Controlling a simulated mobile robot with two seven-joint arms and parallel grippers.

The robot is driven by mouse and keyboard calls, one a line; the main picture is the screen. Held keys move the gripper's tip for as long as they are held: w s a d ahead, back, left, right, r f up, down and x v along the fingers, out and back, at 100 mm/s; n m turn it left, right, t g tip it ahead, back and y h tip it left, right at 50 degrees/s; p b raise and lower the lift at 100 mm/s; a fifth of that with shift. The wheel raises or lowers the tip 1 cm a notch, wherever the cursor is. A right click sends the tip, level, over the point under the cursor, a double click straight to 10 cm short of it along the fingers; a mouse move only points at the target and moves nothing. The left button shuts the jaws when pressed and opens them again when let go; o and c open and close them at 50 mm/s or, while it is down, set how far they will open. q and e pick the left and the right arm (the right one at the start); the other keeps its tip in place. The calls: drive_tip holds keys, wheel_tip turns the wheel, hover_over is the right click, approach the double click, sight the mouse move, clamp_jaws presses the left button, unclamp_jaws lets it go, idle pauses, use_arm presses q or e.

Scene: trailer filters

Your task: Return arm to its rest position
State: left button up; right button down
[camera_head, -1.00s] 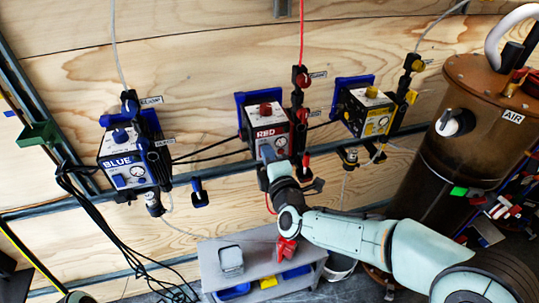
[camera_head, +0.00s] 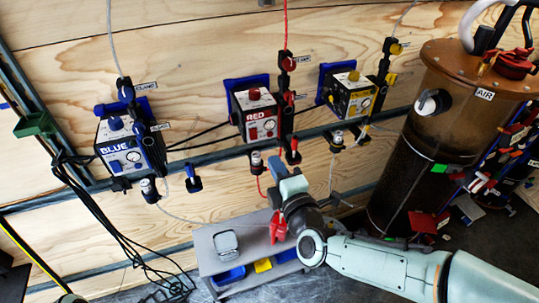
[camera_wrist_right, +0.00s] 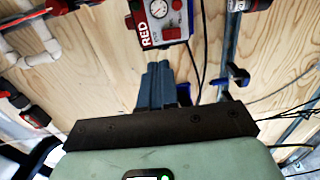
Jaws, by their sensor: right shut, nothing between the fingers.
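My right arm (camera_head: 385,262) comes in from the lower right. Its gripper (camera_head: 277,165) is shut and empty, below the red filter box (camera_head: 256,115) and apart from it. In the right wrist view the blue-grey fingers (camera_wrist_right: 157,75) are together with nothing between them, and the red box (camera_wrist_right: 162,20) shows beyond them. My left gripper is not in view.
The blue box (camera_head: 124,145) and yellow box (camera_head: 350,95) hang on the plywood wall. A brown air tank (camera_head: 440,130) stands at the right. A grey bench (camera_head: 210,262) holding a small grey container (camera_head: 226,243) stands below my right gripper. Black cables hang at the left.

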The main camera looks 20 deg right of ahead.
drive_tip(key=shift+s, duration=0.45)
drive_tip(key=s+f+m+g+y+p, duration=0.1)
drive_tip(key=s+f+m+g+p, duration=0.3)
drive_tip(key=f, duration=1.3)
drive_tip(key=s+f+m+g+b, duration=0.15)
drive_tip(key=f+m+g, duration=0.55)
drive_tip(key=f, duration=1)
use_arm(q)
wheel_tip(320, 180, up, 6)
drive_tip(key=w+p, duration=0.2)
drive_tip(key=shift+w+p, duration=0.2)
drive_tip(key=shift+p, duration=0.2)
use_arm(e)
drive_tip(key=s+a+f+m+g+y, duration=0.1)
drive_tip(key=s+f+m+g, duration=0.2)
drive_tip(key=s, duration=0.8)
drive_tip(key=s+a+f+m+g+y, duration=0.1)
drive_tip(key=s+f+m+g, duration=0.3)
drive_tip(key=s+f+m, duration=0.4)
drive_tip(key=s+a+f, duration=0.1)
drive_tip(key=s+f, duration=0.1)
drive_tip(key=s, duration=0.1)
drive_tip(key=shift+a+f+g, duration=0.3)
drive_tip(key=shift+f, duration=0.05)
